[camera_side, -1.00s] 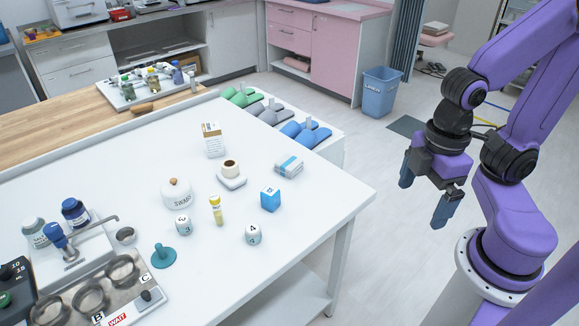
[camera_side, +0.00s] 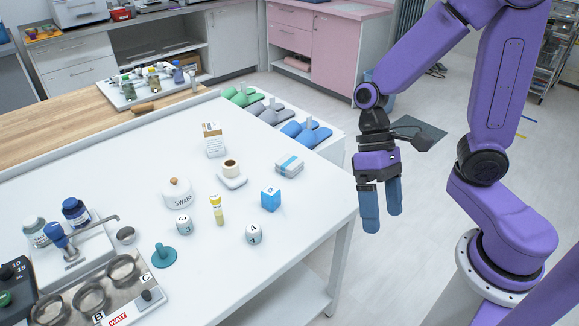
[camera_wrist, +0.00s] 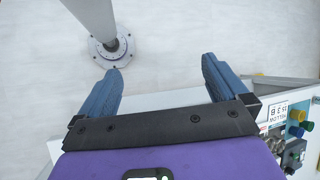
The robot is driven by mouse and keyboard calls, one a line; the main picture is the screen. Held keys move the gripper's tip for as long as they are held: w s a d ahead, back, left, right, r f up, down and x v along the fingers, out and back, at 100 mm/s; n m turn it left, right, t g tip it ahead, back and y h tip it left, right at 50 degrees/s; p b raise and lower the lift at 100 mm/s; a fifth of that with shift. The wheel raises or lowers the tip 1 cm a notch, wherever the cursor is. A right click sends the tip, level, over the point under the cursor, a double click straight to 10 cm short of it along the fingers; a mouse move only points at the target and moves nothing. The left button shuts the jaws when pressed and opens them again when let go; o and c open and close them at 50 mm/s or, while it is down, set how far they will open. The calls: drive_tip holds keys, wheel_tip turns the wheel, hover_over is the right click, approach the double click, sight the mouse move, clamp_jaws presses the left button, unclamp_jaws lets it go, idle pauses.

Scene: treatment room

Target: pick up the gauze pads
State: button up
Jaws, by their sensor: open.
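A small white and blue pack (camera_side: 289,166), which looks like the gauze pads, lies flat on the white table near its far right edge. Its lettering is too small to read. My gripper (camera_side: 381,218) is open and empty, pointing down just off the right edge of the table, to the right of the pack. In the wrist view my gripper (camera_wrist: 162,68) shows two blue fingers spread apart, with bare floor between them. The pack is not in the wrist view.
The table's front right corner is clear.

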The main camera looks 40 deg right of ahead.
drive_tip(key=w+a+f+m+t+y, duration=0.15)
drive_tip(key=w+m+t+y, duration=0.35)
drive_tip(key=w+m, duration=0.5)
drive_tip(key=w+a+f+m+t+y, duration=0.1)
drive_tip(key=w+f+m+t+y, duration=0.1)
drive_tip(key=w+m+t+y, duration=0.55)
drive_tip(key=m+t+h, duration=0.7)
drive_tip(key=m+h, duration=0.6)
drive_tip(key=m, duration=0.6)
approach(298, 166)
drive_tip(key=shift+n, duration=0.25)
drive_tip(key=x, duration=0.5)
drive_tip(key=shift+w+a+r, duration=0.1)
drive_tip(key=shift+a+r, duration=0.05)
drive_tip(key=shift+r, duration=0.2)
drive_tip(key=shift+f+x, duration=0.15)
drive_tip(key=shift+x, duration=1.25)
drive_tip(key=shift+f+x, duration=0.15)
drive_tip(key=shift+x, duration=1.2)
drive_tip(key=shift+d, duration=0.25)
drive_tip(key=c, duration=1)
